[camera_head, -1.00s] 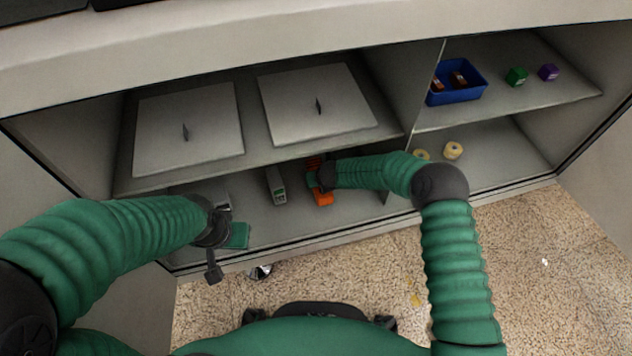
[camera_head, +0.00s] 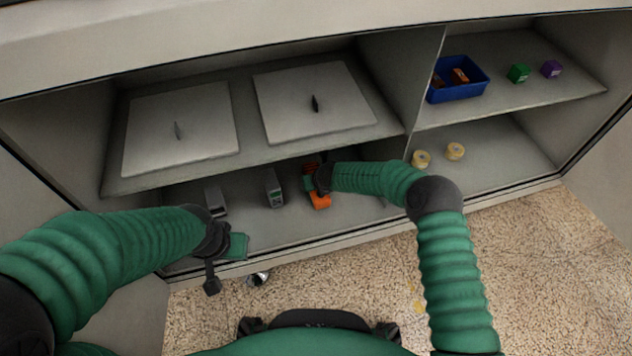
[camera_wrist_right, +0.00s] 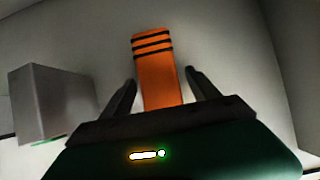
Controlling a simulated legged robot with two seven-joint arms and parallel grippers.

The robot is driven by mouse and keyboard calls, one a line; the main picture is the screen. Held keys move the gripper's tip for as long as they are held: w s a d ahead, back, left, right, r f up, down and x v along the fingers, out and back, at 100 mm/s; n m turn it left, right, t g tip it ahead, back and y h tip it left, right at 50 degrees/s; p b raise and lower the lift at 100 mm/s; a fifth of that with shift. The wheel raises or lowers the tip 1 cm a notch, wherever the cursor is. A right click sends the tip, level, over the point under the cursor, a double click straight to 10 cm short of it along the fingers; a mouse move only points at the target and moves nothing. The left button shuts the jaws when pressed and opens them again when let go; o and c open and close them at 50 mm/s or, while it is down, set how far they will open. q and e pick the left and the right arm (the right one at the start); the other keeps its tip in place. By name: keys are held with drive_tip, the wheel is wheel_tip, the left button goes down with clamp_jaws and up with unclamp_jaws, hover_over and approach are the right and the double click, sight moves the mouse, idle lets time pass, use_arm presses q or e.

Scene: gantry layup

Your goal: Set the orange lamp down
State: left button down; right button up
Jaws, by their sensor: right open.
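The orange lamp (camera_head: 319,200) rests on the lower shelf (camera_head: 290,222) of the cabinet, partly hidden by my right gripper in the head view. In the right wrist view the orange lamp (camera_wrist_right: 157,72), with dark stripes near its far end, lies between the two fingers of my right gripper (camera_wrist_right: 160,85). The fingers are open, with a gap on each side of the lamp. My right gripper (camera_head: 312,180) reaches into the lower shelf from the right. My left gripper (camera_head: 213,262) is at the shelf's front left edge; its jaws are not clear.
A grey box-shaped device (camera_head: 274,188) stands left of the lamp, and another (camera_head: 216,202) farther left. A green flat piece (camera_head: 237,246) lies by my left gripper. The upper shelf holds two square panels (camera_head: 180,130) and a blue bin (camera_head: 458,92). Yellowish rolls (camera_head: 455,151) sit lower right.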

drive_tip(key=shift+s+r+p, duration=0.1)
drive_tip(key=shift+r+p, duration=0.2)
drive_tip(key=shift+r, duration=0.1)
drive_tip(key=p+v, duration=0.3)
drive_tip(key=v, duration=0.3)
drive_tip(key=shift+r+p, duration=0.15)
drive_tip(key=shift+p, duration=0.2)
drive_tip(key=shift+s+d+r, duration=0.1)
drive_tip(key=shift+s, duration=0.15)
